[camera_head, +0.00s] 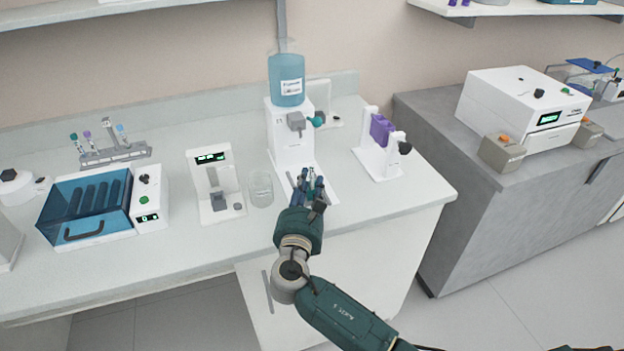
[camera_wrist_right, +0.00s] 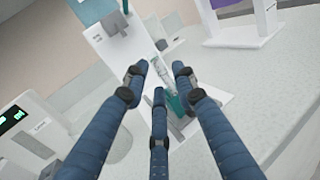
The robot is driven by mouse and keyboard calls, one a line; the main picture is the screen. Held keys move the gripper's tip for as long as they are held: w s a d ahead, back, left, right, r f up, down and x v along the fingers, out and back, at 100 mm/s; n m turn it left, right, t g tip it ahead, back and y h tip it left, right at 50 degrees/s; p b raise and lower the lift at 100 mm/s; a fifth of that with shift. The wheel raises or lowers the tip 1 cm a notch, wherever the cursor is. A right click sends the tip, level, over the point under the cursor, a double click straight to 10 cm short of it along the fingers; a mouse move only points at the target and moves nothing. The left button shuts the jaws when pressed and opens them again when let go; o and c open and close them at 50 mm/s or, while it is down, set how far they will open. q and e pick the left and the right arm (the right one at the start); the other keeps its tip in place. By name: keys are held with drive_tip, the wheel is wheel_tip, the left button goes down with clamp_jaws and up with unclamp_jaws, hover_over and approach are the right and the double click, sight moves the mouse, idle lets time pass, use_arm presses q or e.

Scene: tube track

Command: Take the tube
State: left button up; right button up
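A slim clear tube (camera_wrist_right: 159,68) with a teal part (camera_wrist_right: 176,105) at its lower end shows in the right wrist view, beyond and between my fingertips. In the head view only a little teal shows among the fingers, and the tube is mostly hidden. My right gripper (camera_head: 308,182) is at the base of the white dispenser (camera_head: 291,150). In the wrist view its three blue fingers (camera_wrist_right: 159,78) are spread around the tube with visible gaps, and I see no clear contact. My left gripper is not in view.
A glass beaker (camera_head: 261,189) and a white device with a green display (camera_head: 213,188) stand left of the gripper. A rack of several capped tubes (camera_head: 113,155) stands behind a blue-lidded box (camera_head: 88,210). A white stand with a purple part (camera_head: 381,160) is to the right.

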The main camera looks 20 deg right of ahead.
sight(310, 174)
drive_tip(key=x, duration=0.2)
drive_tip(key=shift+w+d, duration=0.1)
drive_tip(key=shift+w, duration=0.25)
drive_tip(key=shift+w+d, duration=0.15)
drive_tip(key=shift+w, duration=0.25)
drive_tip(key=shift+c, duration=0.3)
drive_tip(key=shift+s, duration=0.1)
drive_tip(key=c, duration=0.4)
drive_tip(key=shift+c, duration=0.4)
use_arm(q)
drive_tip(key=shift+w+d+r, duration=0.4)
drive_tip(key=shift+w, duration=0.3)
use_arm(e)
drive_tip(key=shift+r, duration=0.55)
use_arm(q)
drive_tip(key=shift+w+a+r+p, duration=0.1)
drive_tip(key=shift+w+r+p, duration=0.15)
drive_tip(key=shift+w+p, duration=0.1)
use_arm(e)
wheel_tip(310, 174, up, 19)
